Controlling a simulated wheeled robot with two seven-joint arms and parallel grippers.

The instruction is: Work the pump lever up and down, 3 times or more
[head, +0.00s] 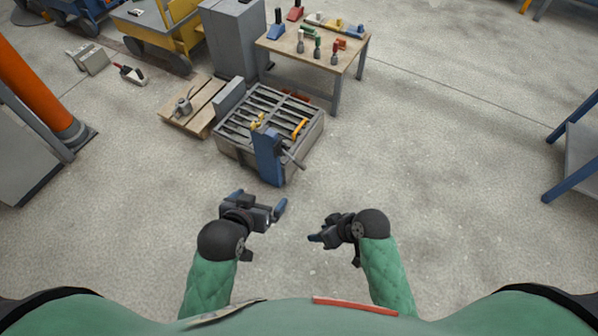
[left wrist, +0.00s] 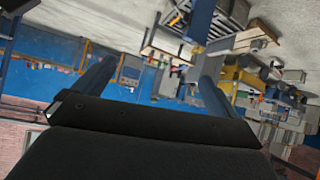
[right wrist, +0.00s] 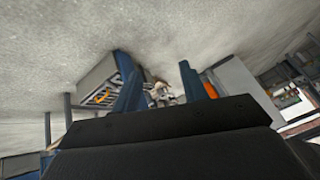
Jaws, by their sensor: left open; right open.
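A blue upright pump unit (head: 267,157) stands at the front edge of a grey slatted mould (head: 229,148) in the head view. A thin grey bar, which looks like the pump lever (head: 292,158), sticks out at its right side; its exact angle is hard to tell. My left gripper (head: 260,204) is open and empty, nearer to me than the pump and apart from it. My right gripper (head: 322,230) is open and empty, further right and also clear of the pump. The mould (right wrist: 96,92) shows partly behind a finger in the right wrist view.
An orange curved handle (head: 300,128) lies on the mould. A wooden pallet (head: 203,103) with a can stands left of it. A workbench (head: 347,56) with tools is behind. A blue-framed rack (head: 575,165) is at the far right. The floor around my grippers is clear.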

